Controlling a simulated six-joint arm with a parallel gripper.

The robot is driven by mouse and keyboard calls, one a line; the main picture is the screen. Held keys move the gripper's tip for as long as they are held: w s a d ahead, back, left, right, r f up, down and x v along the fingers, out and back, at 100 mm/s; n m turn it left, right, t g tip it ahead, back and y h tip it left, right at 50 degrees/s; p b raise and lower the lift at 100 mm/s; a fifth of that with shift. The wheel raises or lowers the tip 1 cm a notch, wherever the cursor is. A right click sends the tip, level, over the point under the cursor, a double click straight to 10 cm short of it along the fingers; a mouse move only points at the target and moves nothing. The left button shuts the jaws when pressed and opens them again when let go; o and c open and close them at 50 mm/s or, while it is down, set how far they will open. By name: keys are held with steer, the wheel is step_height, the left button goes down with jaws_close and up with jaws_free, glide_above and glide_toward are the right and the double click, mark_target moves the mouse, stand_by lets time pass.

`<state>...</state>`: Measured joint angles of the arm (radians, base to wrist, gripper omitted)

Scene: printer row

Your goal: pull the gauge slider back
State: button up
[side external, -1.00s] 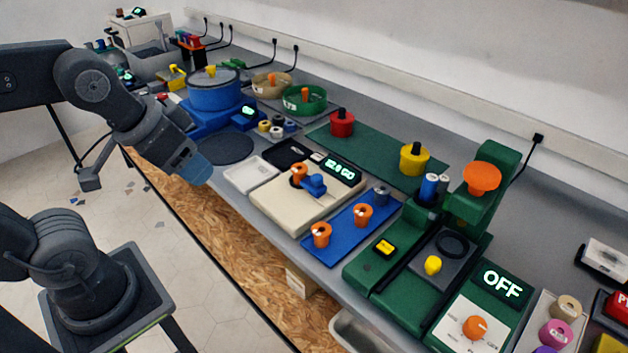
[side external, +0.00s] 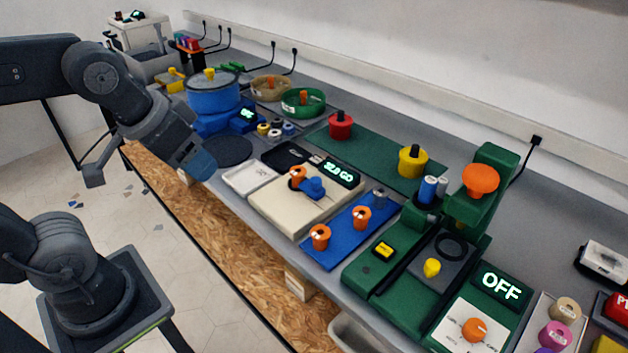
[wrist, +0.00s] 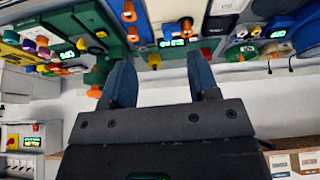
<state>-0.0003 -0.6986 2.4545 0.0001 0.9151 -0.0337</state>
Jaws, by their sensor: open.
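A cream gauge box (side external: 270,208) with a lit display (side external: 340,172) sits mid-bench. On its top are an orange knob (side external: 298,175) and a small blue piece (side external: 312,188); I cannot tell for sure which of these is the slider. The box also shows at the top of the wrist view (wrist: 172,14). My gripper (side external: 206,172) is over the bench's front edge, to the left of the box and apart from it. In the wrist view my gripper (wrist: 158,58) has its two blue fingers spread, with nothing between them.
A blue plate with orange knobs (side external: 338,240) lies right of the box, then a green press (side external: 375,272) with an OFF display. A white tray (side external: 248,178), a dark round pad (side external: 228,150) and a blue pot (side external: 212,98) stand left. A wall runs behind.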

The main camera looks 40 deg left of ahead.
steer(key=w+r+n+g, duration=0.2)
steer(key=w+n, duration=0.1)
steer(key=w, duration=0.5)
steer(key=n+g, duration=0.3)
steer(key=n, duration=0.3)
glide_above(316, 180)
step_height(316, 180, down, 8)
step_height(316, 180, down, 13)
steer(key=shift+r, duration=0.1)
steer(key=shift+c, duration=0.3)
jaws_close()
